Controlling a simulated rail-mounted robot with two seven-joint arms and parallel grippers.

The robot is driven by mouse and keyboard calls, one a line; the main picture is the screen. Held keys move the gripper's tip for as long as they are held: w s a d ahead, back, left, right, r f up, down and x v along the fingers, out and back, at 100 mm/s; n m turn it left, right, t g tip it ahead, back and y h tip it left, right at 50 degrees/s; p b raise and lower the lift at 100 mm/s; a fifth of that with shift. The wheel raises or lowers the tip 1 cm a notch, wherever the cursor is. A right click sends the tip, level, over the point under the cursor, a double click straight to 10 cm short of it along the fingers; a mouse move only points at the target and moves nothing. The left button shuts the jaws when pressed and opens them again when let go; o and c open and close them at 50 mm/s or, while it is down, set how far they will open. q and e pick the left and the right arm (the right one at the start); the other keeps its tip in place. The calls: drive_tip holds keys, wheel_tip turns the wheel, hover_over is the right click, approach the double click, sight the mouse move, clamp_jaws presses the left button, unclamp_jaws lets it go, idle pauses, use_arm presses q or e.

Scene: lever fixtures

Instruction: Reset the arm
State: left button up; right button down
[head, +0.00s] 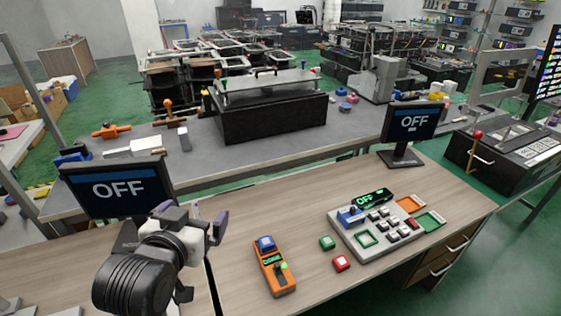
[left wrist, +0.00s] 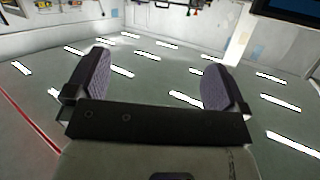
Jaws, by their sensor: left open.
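My left gripper (head: 205,222) is at the left of the wooden table in the head view, in front of the left monitor. It is open and empty, with its two padded fingers apart in the left wrist view (left wrist: 155,85). That view shows mostly ceiling or wall with light strips, and no object between the fingers. My left arm comes in from the lower left. My right gripper is not in view.
The wooden table (head: 300,215) holds an orange handheld device (head: 274,268), green (head: 327,242) and red (head: 341,263) buttons, and a grey control panel (head: 385,232). Left (head: 116,188) and right (head: 411,122) monitors read OFF. A grey bench (head: 200,160) stands behind.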

use_arm(q)
drive_tip(key=s+a+f+g+y+p, duration=0.1)
drive_tip(key=s+a+f+g+p, duration=0.15)
drive_tip(key=s+f, duration=0.7)
drive_tip(key=s+a+f+g+p, duration=0.1)
drive_tip(key=s+a+f+g, duration=0.2)
drive_tip(key=s+f, duration=0.7)
drive_tip(key=s+f+g+p, duration=0.1)
drive_tip(key=s+f+g, duration=0.5)
drive_tip(key=s+f, duration=0.7)
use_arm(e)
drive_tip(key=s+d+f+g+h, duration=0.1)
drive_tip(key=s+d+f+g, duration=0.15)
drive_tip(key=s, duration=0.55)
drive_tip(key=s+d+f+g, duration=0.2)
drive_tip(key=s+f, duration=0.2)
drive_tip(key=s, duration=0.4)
use_arm(q)
wheel_tip(320, 180, up, 38)
drive_tip(key=p, duration=3.8)
drive_tip(key=shift+w+a+y, duration=0.25)
drive_tip(key=shift+a+y, duration=0.05)
drive_tip(key=shift+y, duration=0.1)
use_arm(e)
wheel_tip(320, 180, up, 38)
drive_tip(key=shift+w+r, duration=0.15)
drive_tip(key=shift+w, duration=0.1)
